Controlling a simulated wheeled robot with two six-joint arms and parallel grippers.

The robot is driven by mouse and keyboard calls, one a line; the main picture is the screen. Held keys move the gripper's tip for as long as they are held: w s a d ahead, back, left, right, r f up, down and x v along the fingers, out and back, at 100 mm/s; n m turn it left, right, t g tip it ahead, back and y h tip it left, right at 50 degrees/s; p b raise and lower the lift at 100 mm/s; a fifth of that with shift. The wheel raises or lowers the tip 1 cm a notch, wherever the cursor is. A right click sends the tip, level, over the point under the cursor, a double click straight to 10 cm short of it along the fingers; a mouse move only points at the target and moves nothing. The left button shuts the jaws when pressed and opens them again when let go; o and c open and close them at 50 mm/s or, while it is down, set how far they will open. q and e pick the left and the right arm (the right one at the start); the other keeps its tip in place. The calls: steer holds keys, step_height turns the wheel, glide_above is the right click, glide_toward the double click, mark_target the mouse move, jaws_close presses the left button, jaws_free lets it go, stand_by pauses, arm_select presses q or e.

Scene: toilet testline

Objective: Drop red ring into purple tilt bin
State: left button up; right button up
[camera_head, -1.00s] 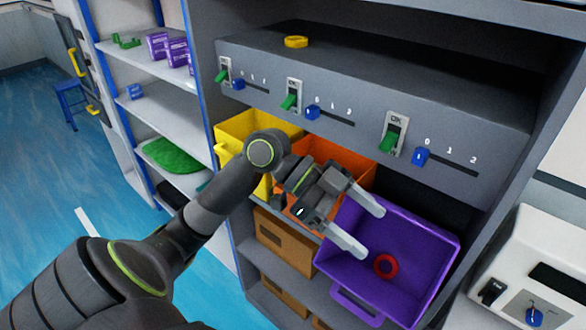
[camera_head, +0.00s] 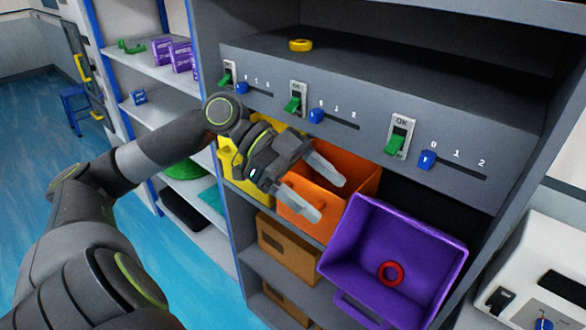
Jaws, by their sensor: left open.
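The red ring (camera_head: 390,273) lies inside the purple tilt bin (camera_head: 345,250), on its lower inner surface. The bin is tipped forward, with its open side facing me. My left gripper (camera_head: 331,190) is open and empty. It hovers in front of the orange bin (camera_head: 355,165), up and to the left of the purple bin and apart from the ring. My right gripper does not show.
A yellow bin (camera_head: 232,165) stands left of the orange bin, partly behind my left arm. A grey panel (camera_head: 370,115) with green switches and blue sliders runs above the bins. A yellow ring (camera_head: 301,45) lies on top. A white device (camera_head: 530,260) stands at right.

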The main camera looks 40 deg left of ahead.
arm_select(q)
steer(key=v, duration=0.5)
stand_by(0.3)
stand_by(0.6)
